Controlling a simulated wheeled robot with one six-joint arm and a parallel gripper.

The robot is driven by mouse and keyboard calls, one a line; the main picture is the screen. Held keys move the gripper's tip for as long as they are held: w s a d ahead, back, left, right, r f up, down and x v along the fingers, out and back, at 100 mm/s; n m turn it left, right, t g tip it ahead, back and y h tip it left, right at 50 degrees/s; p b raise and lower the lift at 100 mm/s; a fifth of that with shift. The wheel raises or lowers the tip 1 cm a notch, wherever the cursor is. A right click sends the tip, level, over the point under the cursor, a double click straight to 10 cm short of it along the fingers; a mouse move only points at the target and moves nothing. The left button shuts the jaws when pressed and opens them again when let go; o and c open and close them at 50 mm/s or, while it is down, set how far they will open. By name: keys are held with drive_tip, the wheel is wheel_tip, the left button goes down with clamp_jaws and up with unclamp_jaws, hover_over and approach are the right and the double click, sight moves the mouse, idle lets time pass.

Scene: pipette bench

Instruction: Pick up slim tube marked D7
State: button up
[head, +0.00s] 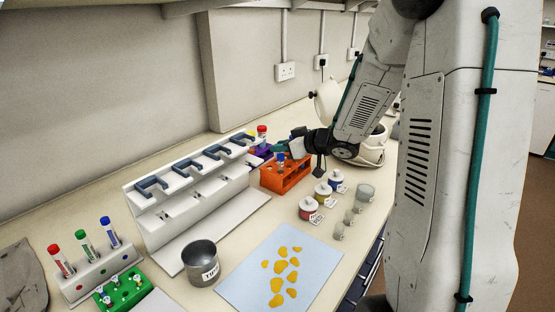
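A slim tube with a blue cap (281,158) stands upright in an orange rack (289,179) in the middle of the bench. Another tube with a red cap (262,131) stands behind it, by a purple rack (262,152). Slim tubes with red (60,260), green (85,240) and blue (109,232) caps stand in a white holder at the lower left. No D7 mark is legible on any tube. My gripper (293,147) is just above the orange rack, beside the blue-capped tube. Its fingers are too small and partly hidden to tell their opening or whether they touch the tube.
A white pipette stand (190,204) runs along the wall. A metal tin (201,264), a green rack (124,291) and a blue sheet with yellow shapes (255,271) lie in front. Small labelled jars (308,208) and grey cups (365,193) stand right of the orange rack.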

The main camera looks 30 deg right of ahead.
drive_tip(key=shift+x, duration=0.9)
clamp_jaws()
drive_tip(key=shift+r, duration=0.15)
